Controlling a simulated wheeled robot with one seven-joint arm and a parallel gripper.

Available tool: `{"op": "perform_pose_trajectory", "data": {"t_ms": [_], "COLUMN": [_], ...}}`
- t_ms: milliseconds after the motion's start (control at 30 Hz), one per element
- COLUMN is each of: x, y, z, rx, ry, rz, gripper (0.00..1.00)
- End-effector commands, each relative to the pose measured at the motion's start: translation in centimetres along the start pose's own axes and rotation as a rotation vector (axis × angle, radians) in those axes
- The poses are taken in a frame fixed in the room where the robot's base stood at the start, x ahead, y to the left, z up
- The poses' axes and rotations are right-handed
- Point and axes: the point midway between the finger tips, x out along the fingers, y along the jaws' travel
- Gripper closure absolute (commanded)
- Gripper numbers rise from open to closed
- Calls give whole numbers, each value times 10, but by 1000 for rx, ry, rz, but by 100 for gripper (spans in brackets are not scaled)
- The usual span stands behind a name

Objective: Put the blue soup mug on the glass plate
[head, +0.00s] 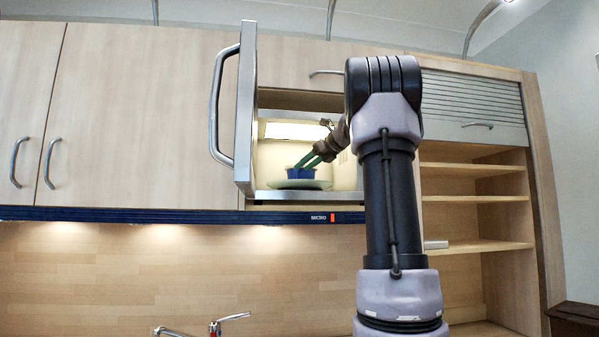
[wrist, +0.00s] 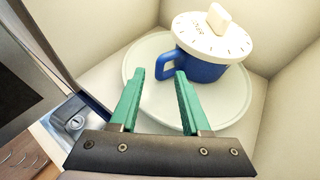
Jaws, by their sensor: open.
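The blue soup mug (wrist: 201,68) has a white lid (wrist: 214,38) with a knob on top. It stands upright on the round pale glass plate (wrist: 152,87) inside the open microwave, toward the plate's far right in the wrist view. In the head view the mug (head: 300,172) and the plate (head: 300,185) show through the open front. My gripper (wrist: 160,75) has green fingers spread apart with nothing between them. The fingers are near the mug's handle side, above the plate. In the head view my gripper (head: 303,164) reaches inside and partly covers the mug.
The microwave door (head: 246,110) stands open on the left with its curved handle outward. The cavity walls (wrist: 115,75) are close around the plate. Closed cupboards (head: 130,110) are at left, open shelves (head: 475,205) at right. A tap (head: 215,325) is below.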

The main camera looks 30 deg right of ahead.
Motion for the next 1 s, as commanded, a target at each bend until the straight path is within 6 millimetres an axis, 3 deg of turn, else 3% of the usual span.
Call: {"op": "perform_pose_trajectory", "data": {"t_ms": [100,300,567,667,767,833,967,1000], "x": [-29,-63,-79,-77,-71,-69,-75,-79], "y": [0,0,0,14,56,101,190,213], "z": [1,0,0,-6,-30,-61,-143,-172], "rx": [0,0,0,-60,-258,-494,-1066,-1250], "ry": [-2,-1,0,18,75,134,234,254], "rz": [-3,-2,1,10,42,89,230,283], "gripper": [53,53,53,53,53,53,53,53]}}
